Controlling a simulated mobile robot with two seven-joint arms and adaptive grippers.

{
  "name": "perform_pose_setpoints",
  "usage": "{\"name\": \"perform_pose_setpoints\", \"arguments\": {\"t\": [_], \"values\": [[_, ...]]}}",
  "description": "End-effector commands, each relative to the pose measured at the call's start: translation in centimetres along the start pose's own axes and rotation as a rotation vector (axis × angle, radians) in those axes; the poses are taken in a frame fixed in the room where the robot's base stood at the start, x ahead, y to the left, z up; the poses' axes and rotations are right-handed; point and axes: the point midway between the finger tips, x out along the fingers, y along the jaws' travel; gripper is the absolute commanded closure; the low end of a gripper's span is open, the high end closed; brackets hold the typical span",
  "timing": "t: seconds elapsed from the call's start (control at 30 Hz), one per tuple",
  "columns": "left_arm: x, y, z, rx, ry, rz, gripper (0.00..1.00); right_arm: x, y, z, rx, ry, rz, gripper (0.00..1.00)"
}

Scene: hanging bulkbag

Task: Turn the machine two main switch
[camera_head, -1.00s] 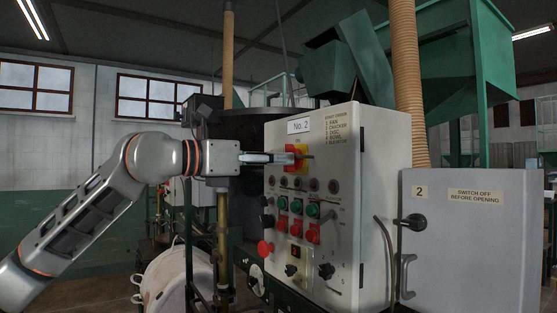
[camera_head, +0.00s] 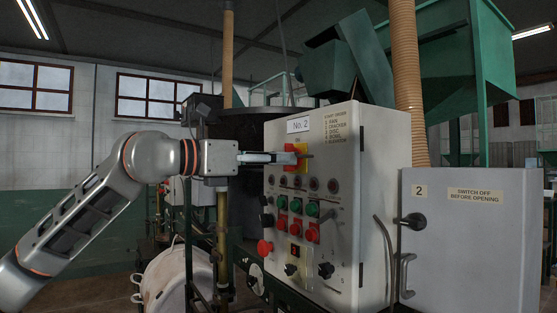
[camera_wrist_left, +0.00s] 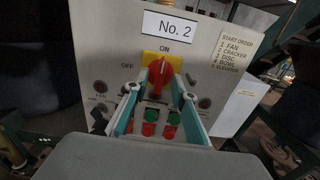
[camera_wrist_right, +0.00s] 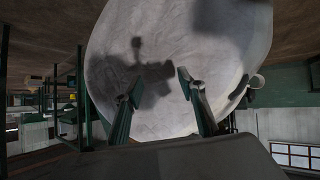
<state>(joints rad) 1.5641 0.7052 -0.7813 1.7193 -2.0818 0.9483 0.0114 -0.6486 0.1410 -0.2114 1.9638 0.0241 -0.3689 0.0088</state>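The machine two main switch is a red handle on a yellow plate (camera_head: 297,150), high on the pale control box labelled No. 2. In the left wrist view the red handle (camera_wrist_left: 158,72) stands roughly upright, with ON above it and OFF to its left. My left gripper (camera_head: 298,158) is at the switch. In the left wrist view its fingers (camera_wrist_left: 160,94) are apart, one on each side of the handle, with gaps visible; contact cannot be told. My right gripper (camera_wrist_right: 158,82) is open and empty in front of a large whitish rounded surface (camera_wrist_right: 215,70).
Below the switch are indicator lamps, green and red buttons (camera_head: 297,208), black knobs and a red stop button (camera_head: 265,248). A grey cabinet (camera_head: 470,240) marked 2 stands right of the box. A whitish drum (camera_head: 178,280) is at the lower left.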

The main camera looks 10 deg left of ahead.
Motion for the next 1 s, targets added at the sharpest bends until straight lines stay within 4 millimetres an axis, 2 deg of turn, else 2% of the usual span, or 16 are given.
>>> {"name": "perform_pose_setpoints", "arguments": {"t": [0.17,0.4,0.6,0.8,1.0], "values": [[-2.5,0.2,0.0,0.001,-0.001,0.004,0.74,0.0,-0.1,0.1,0.001,-0.001,-0.001,0.6],[-7.5,0.2,-0.1,0.0,0.001,0.004,0.74,0.0,-0.1,0.1,0.002,-0.001,-0.001,0.6],[-10.4,0.1,-0.1,0.001,0.001,0.003,0.74,0.0,-0.1,0.1,0.002,-0.001,-0.001,0.6],[-11.6,0.0,-0.1,0.0,0.002,0.001,0.74,0.0,-0.1,0.1,0.002,0.0,-0.001,0.6],[-11.7,0.0,-0.1,0.0,0.002,0.0,0.74,0.0,-0.1,0.1,0.002,0.0,-0.001,0.6]]}}
